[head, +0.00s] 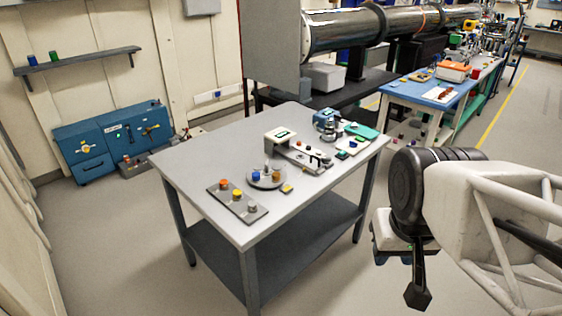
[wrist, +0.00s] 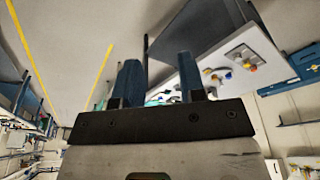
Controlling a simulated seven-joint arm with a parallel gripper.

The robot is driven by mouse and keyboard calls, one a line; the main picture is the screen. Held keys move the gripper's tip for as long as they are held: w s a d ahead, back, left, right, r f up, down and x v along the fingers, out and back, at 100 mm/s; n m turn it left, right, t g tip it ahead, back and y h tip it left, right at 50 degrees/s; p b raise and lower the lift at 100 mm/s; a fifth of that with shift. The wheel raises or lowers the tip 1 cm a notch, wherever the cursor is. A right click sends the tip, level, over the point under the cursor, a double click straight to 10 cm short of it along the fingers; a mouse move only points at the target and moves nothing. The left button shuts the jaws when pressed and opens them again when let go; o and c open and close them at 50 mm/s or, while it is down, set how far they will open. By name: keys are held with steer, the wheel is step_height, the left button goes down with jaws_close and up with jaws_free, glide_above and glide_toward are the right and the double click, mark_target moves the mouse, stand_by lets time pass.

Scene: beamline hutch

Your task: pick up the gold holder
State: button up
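On the grey table, a gold-brown holder (head: 276,176) stands on a round grey plate (head: 262,183), with a blue holder (head: 256,175) to its left. A yellow-gold holder (head: 237,194) stands in the middle of a grey strip tray (head: 228,210), between an orange holder (head: 224,184) and a grey one (head: 252,208). I cannot tell for certain which is the gold holder. My gripper (wrist: 158,78) shows two blue fingers set apart, open with nothing held between them. My arm is right of the table, clear of the holders. Small coloured holders show tiny in the wrist view.
The table (head: 185,168) also bears a white instrument (head: 281,137), a microscope-like device (head: 326,128) and a green tray (head: 361,131). A small yellow piece (head: 287,188) lies near the round plate. The table's front right corner is clear. A blue-topped bench (head: 422,93) stands behind.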

stand_by(0.4)
steer(key=o, duration=0.5)
steer(key=shift+w, duration=0.1)
steer(key=w+a+n, duration=0.2)
steer(key=w+n, duration=0.1)
steer(key=w, duration=0.7)
steer(key=w+a+n+g, duration=0.1)
steer(key=w+a+n, duration=0.2)
steer(key=w, duration=0.7)
steer(key=w+a+n, duration=0.2)
steer(key=w+n, duration=0.1)
steer(key=w, duration=0.8)
steer(key=w+a+f+n, duration=0.3)
steer(key=w+f, duration=0.3)
steer(key=w, duration=0.2)
steer(key=w+a+f+n+g, duration=0.1)
steer(key=w+a+f+n, duration=0.2)
steer(key=w+a+f, duration=0.3)
steer(key=w+a+f+n, duration=0.3)
steer(key=w+f, duration=0.3)
steer(key=w, duration=0.6)
steer(key=shift+w+a+f+g, duration=0.1)
steer(key=shift+a+g, duration=0.2)
steer(key=shift+a, duration=0.35)
steer(key=shift+w+a+f, duration=0.15)
steer(key=shift+w+f, duration=0.1)
